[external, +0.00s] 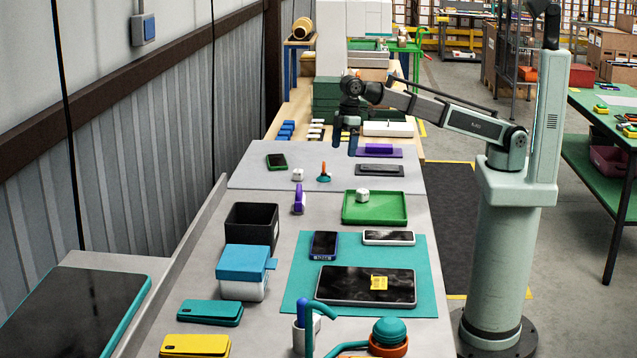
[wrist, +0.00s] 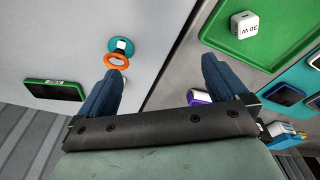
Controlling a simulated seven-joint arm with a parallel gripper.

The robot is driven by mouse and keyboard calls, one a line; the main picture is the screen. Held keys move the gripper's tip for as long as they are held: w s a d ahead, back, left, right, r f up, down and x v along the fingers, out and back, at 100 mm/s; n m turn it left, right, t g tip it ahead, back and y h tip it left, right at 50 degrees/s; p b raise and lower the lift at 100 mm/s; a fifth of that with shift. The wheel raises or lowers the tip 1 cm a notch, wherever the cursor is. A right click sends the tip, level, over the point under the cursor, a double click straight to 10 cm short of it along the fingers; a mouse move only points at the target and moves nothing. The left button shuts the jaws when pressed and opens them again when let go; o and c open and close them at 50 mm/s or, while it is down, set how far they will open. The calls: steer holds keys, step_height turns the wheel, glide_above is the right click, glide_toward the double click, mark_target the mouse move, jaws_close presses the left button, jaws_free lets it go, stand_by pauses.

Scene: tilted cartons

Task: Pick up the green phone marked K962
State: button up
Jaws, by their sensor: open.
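A dark-screened phone with a green rim (external: 277,161) lies flat at the far left of the grey table. In the wrist view the green phone (wrist: 53,90) is at the left, left of my fingers, with a small pale label on its edge that is too small to read. My gripper (external: 345,148) is open and empty above the table, to the right of the phone and apart from it. In the wrist view my gripper (wrist: 160,68) has its two blue fingers spread wide with bare table between them.
A teal-and-orange object (external: 323,174) and a white cube (external: 297,175) stand near the phone. A purple object (external: 299,200), a green tray (external: 402,208) and a black bin (external: 252,226) are nearer. Other phones lie on the teal mat (external: 425,270). A wall runs along the left.

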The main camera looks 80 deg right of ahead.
steer(key=w+d+m, duration=0.5)
steer(key=w+d, duration=1.5)
steer(key=d, duration=0.2)
steer(key=r+m+g, duration=0.2)
steer(key=m, duration=1.5)
glide_above(277, 160)
steer(key=d, duration=0.2)
steer(key=shift+y, duration=0.3)
steer(key=f, duration=0.4)
steer(key=a+f, duration=0.1)
steer(key=f, duration=0.9)
steer(key=shift+a, duration=0.4)
steer(key=c, duration=1.1)
